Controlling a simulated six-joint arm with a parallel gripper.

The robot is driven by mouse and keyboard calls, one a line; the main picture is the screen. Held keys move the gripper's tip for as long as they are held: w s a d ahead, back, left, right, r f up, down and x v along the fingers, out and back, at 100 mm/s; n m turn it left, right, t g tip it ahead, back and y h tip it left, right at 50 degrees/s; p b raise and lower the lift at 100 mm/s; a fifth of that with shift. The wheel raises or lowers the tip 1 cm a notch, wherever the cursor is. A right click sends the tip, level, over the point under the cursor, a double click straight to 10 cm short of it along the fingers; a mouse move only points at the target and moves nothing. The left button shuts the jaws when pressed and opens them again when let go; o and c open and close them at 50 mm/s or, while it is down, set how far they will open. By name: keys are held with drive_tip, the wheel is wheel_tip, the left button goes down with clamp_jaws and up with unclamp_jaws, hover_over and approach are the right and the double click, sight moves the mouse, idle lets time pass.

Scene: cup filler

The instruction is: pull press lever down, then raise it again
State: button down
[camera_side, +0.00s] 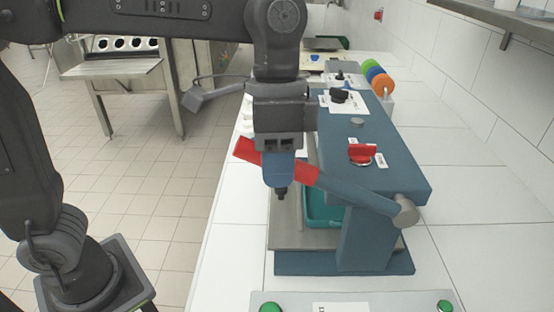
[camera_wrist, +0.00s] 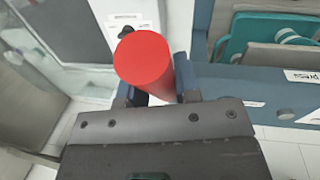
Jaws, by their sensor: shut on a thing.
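The press lever (camera_side: 355,190) is a blue-grey bar with a red grip. It runs from a grey pivot at the right side of the blue press (camera_side: 395,160), sloping gently up to the left. My gripper (camera_side: 280,182) is around the red grip in the side view and hides part of it. In the wrist view the round end of the red grip (camera_wrist: 143,58) shows between the two fingers of my gripper (camera_wrist: 160,90). The gripper is shut on it. A teal tray (camera_side: 322,208) sits inside the press, below the lever.
A red knob (camera_side: 361,152) and a black knob (camera_side: 341,95) are on top of the press. A panel with green buttons (camera_side: 355,303) lies in front. Coloured discs (camera_side: 378,78) stand behind. The white counter is clear right of the press.

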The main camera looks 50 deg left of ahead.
drive_tip(key=shift+w+d+r+g+y, duration=0.2)
drive_tip(key=shift+r+g+y, duration=0.05)
drive_tip(key=shift+r, duration=0.3)
drive_tip(key=shift+w+d+r+g+y, duration=0.2)
drive_tip(key=shift+w+d+r, duration=0.05)
drive_tip(key=shift+r, duration=0.25)
drive_tip(key=shift+w+d+r+g+y, duration=0.2)
drive_tip(key=shift+r+g+y, duration=0.05)
drive_tip(key=shift+r, duration=0.3)
drive_tip(key=c, duration=0.8)
unclamp_jaws()
drive_tip(key=shift+c, duration=0.2)
drive_tip(key=v, duration=0.7)
drive_tip(key=shift+r, duration=0.25)
drive_tip(key=shift+w+a, duration=0.1)
drive_tip(key=shift+a, duration=0.05)
